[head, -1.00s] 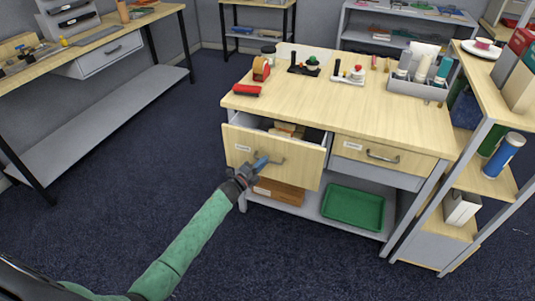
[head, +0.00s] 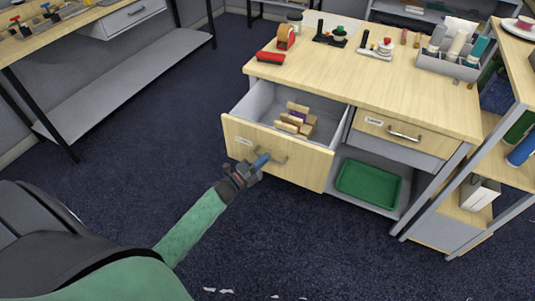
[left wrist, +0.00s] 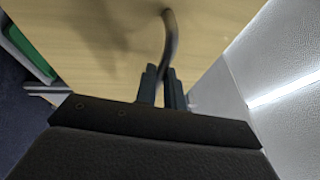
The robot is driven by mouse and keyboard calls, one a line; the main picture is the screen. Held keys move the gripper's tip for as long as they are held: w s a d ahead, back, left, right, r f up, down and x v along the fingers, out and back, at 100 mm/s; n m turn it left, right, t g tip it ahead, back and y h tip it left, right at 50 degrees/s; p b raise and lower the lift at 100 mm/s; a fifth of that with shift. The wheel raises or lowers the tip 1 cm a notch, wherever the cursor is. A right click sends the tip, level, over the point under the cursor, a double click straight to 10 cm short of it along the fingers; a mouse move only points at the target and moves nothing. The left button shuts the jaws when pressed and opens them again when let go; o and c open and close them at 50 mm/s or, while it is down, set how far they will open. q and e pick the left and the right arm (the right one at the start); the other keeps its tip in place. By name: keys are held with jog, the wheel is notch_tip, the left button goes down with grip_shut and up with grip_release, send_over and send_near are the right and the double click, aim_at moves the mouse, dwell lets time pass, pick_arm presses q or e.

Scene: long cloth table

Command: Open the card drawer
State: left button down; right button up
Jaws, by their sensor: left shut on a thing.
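The card drawer (head: 236,137) is the left drawer of the wooden workbench, with a pale wood front, a small label and a grey inside. It stands well out from the bench, and several small wooden blocks or card stacks (head: 297,121) show inside. My left gripper (head: 262,161) is at the drawer front, shut on its bar handle (head: 279,158). In the left wrist view the two fingers (left wrist: 163,88) close around the curved dark handle (left wrist: 170,40). My right gripper is not in view.
The right drawer (head: 400,139) of the bench is shut. A green tray (head: 368,185) lies on the shelf below. The bench top (head: 400,82) holds a tape dispenser (head: 285,37), stamps and a grey bottle caddy (head: 450,66). Open carpet lies in front and to the left.

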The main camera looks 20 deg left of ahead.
pick_arm(q)
jog(key=shift+s+a, duration=0.1)
jog(key=shift+s, duration=0.45)
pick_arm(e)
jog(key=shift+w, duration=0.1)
pick_arm(q)
jog(key=c, duration=1.5)
grip_release()
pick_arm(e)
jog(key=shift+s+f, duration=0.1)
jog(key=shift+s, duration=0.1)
pick_arm(q)
jog(key=shift+s+f, duration=0.1)
jog(key=shift+s, duration=0.05)
